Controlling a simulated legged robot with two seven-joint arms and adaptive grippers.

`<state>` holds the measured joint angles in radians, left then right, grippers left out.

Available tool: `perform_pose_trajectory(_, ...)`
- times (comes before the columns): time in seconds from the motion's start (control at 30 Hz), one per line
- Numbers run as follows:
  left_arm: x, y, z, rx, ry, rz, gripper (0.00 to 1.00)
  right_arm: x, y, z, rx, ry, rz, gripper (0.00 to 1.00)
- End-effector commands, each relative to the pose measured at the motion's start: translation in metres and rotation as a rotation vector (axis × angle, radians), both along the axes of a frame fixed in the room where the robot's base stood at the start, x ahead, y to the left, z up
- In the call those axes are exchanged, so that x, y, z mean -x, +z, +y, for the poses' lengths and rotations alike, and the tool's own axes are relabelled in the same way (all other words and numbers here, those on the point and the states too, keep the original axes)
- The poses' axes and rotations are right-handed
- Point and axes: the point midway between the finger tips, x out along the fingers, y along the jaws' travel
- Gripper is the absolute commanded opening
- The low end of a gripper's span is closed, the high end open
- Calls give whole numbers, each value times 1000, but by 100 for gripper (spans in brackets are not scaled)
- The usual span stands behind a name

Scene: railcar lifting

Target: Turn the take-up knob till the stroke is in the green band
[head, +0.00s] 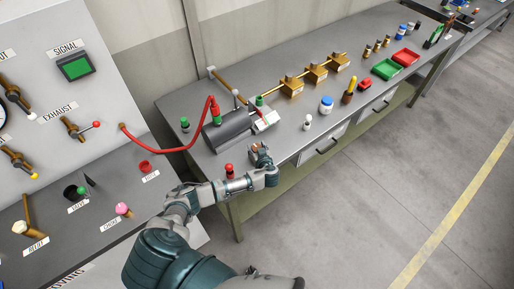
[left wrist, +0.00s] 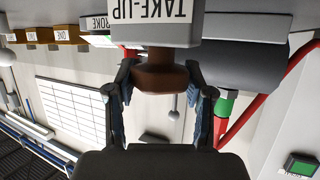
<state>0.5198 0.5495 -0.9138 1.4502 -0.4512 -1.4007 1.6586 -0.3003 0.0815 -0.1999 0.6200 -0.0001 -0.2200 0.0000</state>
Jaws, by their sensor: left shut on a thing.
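The take-up knob (left wrist: 158,78) is a brown round knob under a pale block with an upside-down TAKE-UP label (left wrist: 152,10) in the left wrist view. My left gripper (left wrist: 162,100) has a finger on each side of the knob and is shut on it. In the head view my left gripper (head: 262,154) is at the front of the bench, just before the white labelled block (head: 266,120) at the end of a grey cylinder (head: 230,130). A partly hidden STROKE label (left wrist: 97,22) shows in the wrist view. I cannot make out the stroke reading or green band. My right gripper is not in view.
A red hose (head: 175,150) runs from the panel to a red fitting (head: 215,112) on the cylinder. A red-topped peg (head: 229,171) stands close to my left forearm.

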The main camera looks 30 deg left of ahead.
Motion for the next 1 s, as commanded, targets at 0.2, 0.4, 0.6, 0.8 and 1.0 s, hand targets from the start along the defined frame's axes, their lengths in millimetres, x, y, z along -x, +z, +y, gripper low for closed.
perform_pose_trajectory(0.2,1,-2,0,4,-31,-1,18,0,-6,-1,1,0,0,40)
perform_pose_trajectory(0.4,2,-5,0,6,-118,0,18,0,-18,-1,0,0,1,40)
perform_pose_trajectory(0.6,2,-2,1,3,-261,-1,18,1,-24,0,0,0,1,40)
perform_pose_trajectory(0.8,1,1,2,-1,-442,0,18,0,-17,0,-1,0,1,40)
perform_pose_trajectory(1.0,0,3,2,-1,-602,0,18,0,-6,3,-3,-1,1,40)
